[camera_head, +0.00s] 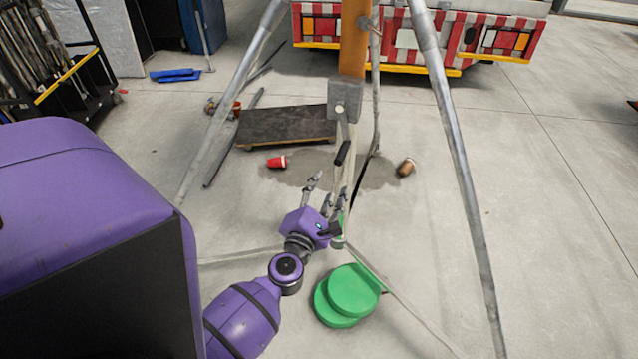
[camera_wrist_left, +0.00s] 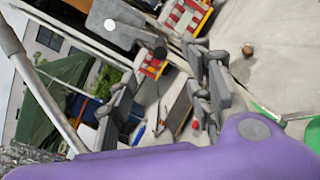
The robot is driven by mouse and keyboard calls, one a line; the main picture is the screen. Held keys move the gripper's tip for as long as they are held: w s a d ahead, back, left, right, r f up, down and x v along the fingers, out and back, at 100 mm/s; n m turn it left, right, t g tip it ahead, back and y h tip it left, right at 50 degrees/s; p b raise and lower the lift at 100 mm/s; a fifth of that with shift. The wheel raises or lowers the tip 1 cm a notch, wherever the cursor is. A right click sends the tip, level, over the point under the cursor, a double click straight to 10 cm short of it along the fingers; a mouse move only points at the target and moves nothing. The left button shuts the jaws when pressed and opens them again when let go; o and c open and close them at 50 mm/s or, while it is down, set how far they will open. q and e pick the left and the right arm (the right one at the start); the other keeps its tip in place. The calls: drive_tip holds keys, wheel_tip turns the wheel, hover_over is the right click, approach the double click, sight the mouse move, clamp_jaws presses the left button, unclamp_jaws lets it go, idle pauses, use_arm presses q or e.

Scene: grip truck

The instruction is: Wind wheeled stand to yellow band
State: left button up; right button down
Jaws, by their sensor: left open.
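The wheeled stand has grey metal legs (camera_head: 456,150) spread wide and an orange column (camera_head: 354,45) in the middle. A grey winch box (camera_head: 345,98) sits on the column, with a crank ending in a black handle (camera_head: 342,153) that hangs below it. My left gripper (camera_head: 326,190) is open and empty, just below the crank handle and apart from it. In the left wrist view, its fingers (camera_wrist_left: 165,95) are spread, and the grey box (camera_wrist_left: 115,22) and black handle end (camera_wrist_left: 160,53) lie beyond them. I cannot make out a yellow band on the column. My right gripper is not in view.
A green round object (camera_head: 348,295) lies on the floor near the stand's base. A red-and-white striped truck rear (camera_head: 480,38) stands at the back.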

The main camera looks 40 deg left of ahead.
sight(341, 156)
use_arm(q)
drive_tip(key=x, duration=1.3)
drive_tip(key=shift+w+a+f+b, duration=0.1)
drive_tip(key=shift+w+a+b, duration=0.15)
drive_tip(key=shift+w+b, duration=0.1)
drive_tip(key=c, duration=1.1)
drive_tip(key=shift+f, duration=0.1)
clamp_jaws()
